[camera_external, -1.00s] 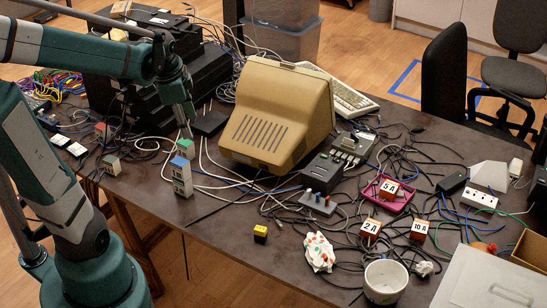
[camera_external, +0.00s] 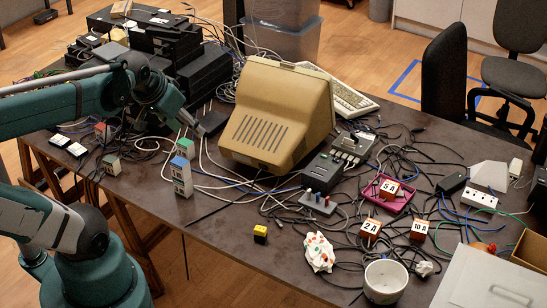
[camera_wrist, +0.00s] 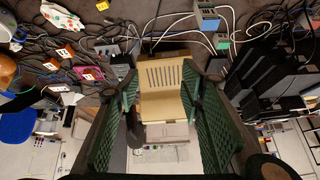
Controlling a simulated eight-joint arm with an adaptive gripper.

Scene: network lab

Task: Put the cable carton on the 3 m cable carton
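Small grey-white cartons with coloured tops stand at the left of the table. A tall blue-topped carton (camera_external: 181,177) is upright in front of a green-topped carton (camera_external: 186,148). In the wrist view, the blue-topped carton (camera_wrist: 208,18) and green-topped carton (camera_wrist: 222,43) show at the top. My gripper (camera_wrist: 160,80) is open, its green fingers wide apart, with nothing between them. It hangs above the table behind the cartons.
A beige monitor (camera_external: 275,115) stands right of the cartons. Black equipment (camera_external: 165,50) is stacked behind my gripper. Loose cables cross the table. A yellow block (camera_external: 260,233), a white bowl (camera_external: 386,281) and orange labelled blocks (camera_external: 370,229) lie further right. The front left tabletop is fairly clear.

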